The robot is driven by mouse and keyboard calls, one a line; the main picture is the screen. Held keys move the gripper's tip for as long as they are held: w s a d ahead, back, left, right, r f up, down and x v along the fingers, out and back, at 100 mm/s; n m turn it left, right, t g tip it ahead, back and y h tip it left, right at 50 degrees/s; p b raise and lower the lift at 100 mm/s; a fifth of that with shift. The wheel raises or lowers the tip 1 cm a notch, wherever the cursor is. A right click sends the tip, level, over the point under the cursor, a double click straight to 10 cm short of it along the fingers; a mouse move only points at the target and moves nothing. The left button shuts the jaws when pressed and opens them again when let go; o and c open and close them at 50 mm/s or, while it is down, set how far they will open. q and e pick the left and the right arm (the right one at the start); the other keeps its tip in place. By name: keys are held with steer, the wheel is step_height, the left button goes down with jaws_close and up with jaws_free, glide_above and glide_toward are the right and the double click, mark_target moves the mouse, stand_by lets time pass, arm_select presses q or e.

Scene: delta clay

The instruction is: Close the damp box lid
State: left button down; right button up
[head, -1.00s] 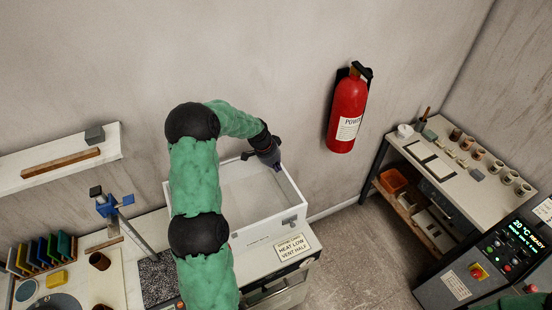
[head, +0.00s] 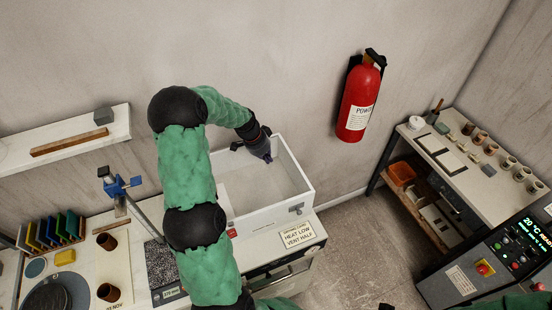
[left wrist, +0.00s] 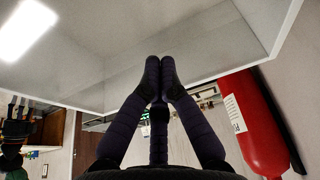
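The damp box (head: 285,207) is a white, open-looking box with a grey inside, on the bench in the head view. My arm hides its left side. My left gripper (head: 267,157) is at the box's far edge, near the wall, fingers pointing right and down. In the left wrist view the fingertips (left wrist: 159,66) meet, with nothing visible between them. They overlap the edge of a large grey pane with a white rim (left wrist: 287,28). I cannot tell whether this pane is the lid, or whether the fingers touch it.
A red fire extinguisher (head: 357,100) hangs on the wall right of the box. A wall shelf (head: 70,145) and a blue-topped stand (head: 118,188) are to the left. A side table (head: 470,160) with several cups and a control console (head: 490,265) are at the right.

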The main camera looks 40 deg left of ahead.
mark_target(245, 169)
arm_select(q)
steer(key=s+a+b, duration=0.1)
steer(key=s, duration=0.1)
steer(key=s+a+b, duration=0.1)
steer(key=s+b, duration=0.1)
steer(key=s, duration=0.1)
steer(key=s+a+b, duration=0.1)
steer(key=s+a, duration=0.1)
steer(key=s, duration=0.1)
steer(key=shift+s+f+b, duration=0.1)
steer(key=shift+f+b, duration=0.05)
steer(key=shift+b, duration=0.2)
steer(key=shift+s+a, duration=0.15)
steer(key=shift+s, duration=0.15)
